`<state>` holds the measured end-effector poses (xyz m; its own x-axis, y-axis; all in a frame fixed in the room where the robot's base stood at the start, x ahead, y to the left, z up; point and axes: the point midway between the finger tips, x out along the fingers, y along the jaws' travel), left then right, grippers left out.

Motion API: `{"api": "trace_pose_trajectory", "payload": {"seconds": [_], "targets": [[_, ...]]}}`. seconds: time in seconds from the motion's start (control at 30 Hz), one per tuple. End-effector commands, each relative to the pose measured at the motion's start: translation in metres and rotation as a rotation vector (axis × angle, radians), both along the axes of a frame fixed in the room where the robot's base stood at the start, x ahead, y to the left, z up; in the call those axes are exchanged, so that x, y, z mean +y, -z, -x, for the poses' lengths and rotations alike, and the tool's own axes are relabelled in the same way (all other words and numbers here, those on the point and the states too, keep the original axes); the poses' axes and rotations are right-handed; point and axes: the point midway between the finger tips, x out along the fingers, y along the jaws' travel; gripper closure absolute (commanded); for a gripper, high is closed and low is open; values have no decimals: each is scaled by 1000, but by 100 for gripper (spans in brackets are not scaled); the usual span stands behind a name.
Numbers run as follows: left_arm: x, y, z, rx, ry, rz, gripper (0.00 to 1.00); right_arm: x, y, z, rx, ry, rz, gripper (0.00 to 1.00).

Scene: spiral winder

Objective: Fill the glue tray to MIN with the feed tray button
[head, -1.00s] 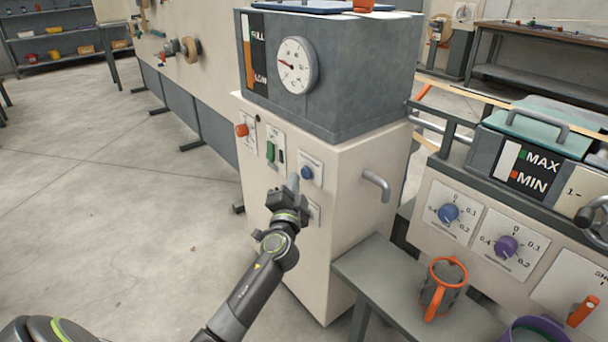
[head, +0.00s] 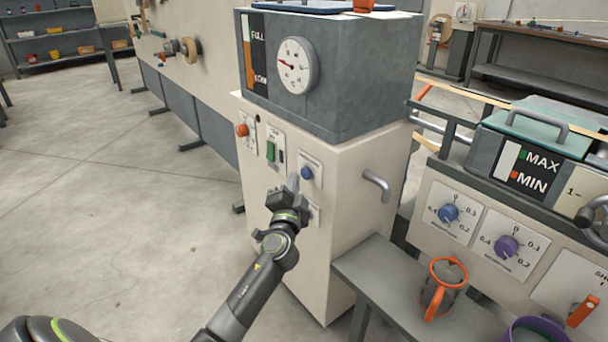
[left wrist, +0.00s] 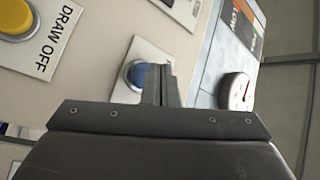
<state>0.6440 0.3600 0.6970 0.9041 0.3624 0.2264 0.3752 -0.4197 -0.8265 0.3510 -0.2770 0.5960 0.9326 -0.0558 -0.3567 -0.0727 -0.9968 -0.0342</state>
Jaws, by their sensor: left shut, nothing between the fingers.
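The blue button (head: 307,172) sits on a small white plate on the front of the cream cabinet. In the left wrist view the blue button (left wrist: 136,75) is just left of my fingertips and partly covered by them; I cannot tell whether they touch it. My left gripper (head: 293,181) is shut and empty, pointing up at the panel beside the button. The glue tray's level gauge (head: 521,166), marked MAX and MIN, is at the right, with a pale strip beside the marks. The glue tray (head: 540,128) itself is mostly under a teal lid. My right gripper is out of view.
A yellow button (left wrist: 17,18) labelled DRAW OFF is near the blue one. A green switch (head: 271,151) and an orange knob (head: 242,130) are to its left. A grey handle (head: 377,186) sticks out of the cabinet side. An orange-handled jug (head: 440,290) stands on the bench.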

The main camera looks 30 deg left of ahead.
Motion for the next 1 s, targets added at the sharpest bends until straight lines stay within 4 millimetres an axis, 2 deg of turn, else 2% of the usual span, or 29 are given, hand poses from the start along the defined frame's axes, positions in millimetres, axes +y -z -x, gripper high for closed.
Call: {"api": "trace_pose_trajectory", "payload": {"seconds": [1.0], "targets": [[-3, 0, -8, 0, 0, 0, 100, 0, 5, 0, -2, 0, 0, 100]]}}
